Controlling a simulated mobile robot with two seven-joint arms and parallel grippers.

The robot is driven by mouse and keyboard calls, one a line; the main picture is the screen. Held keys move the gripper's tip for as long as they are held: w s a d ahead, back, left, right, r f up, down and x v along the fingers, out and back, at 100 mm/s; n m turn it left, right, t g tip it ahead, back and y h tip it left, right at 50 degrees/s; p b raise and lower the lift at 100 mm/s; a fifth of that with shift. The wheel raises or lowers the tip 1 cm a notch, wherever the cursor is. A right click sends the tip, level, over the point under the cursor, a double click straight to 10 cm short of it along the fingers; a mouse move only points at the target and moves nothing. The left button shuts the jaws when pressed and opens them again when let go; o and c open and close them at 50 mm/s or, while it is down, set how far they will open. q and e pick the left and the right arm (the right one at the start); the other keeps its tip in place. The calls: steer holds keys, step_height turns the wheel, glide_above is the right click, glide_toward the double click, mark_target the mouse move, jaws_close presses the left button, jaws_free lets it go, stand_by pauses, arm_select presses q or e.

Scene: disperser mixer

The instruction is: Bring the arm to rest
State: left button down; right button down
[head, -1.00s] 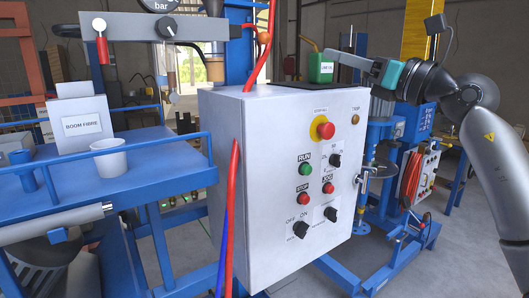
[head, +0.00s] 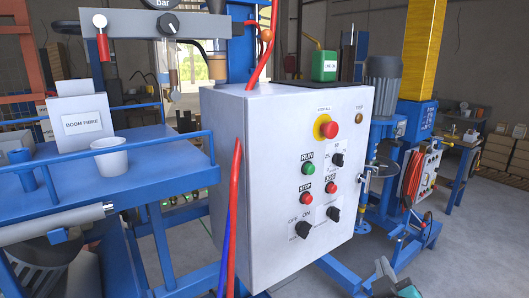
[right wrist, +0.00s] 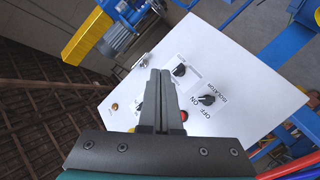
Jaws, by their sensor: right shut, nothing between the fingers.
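My right gripper (right wrist: 159,78) is shut and empty in the right wrist view, its two dark fingers together in front of the white control panel. In the head view only a small teal and grey part of my right arm's end (head: 398,282) shows at the bottom edge, below and right of the panel box. The white control box (head: 225,190) carries a red stop knob on yellow, a green run button, red buttons and black switches. It also shows tilted in the right wrist view (right wrist: 245,85). My left gripper is not in view.
A green can (head: 324,67) stands on top of the control box. A blue table (head: 130,180) at left holds a white box (head: 85,125) and a white cup (head: 109,157). Blue machinery with a grey motor (head: 383,80) stands behind at right. Grey floor is open at lower right.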

steer(key=s+a+f+m+g+y, duration=0.1)
steer(key=s+a+f+g, duration=0.1)
steer(key=s+f+g, duration=0.35)
steer(key=s+a+f+m+g+y, duration=0.1)
steer(key=s+a+f+g+y, duration=0.15)
steer(key=s+f, duration=0.65)
steer(key=s+a+f+m+g+y, duration=0.15)
steer(key=s+f+g, duration=0.25)
steer(key=s, duration=0.7)
step_height(320, 180, down, 30)
steer(key=s+b, duration=0.1)
steer(key=b, duration=0.8)
steer(key=s+d+f+g+b, duration=0.1)
steer(key=s+f+b, duration=0.2)
steer(key=s+f, duration=0.4)
steer(key=s+d+f+g+h+b, duration=0.1)
steer(key=s+f+b, duration=0.3)
steer(key=s+f, duration=0.4)
step_height(320, 180, down, 6)
steer(key=shift+s+f, duration=0.2)
steer(key=shift+f, duration=0.05)
steer(key=shift+n, duration=0.25)
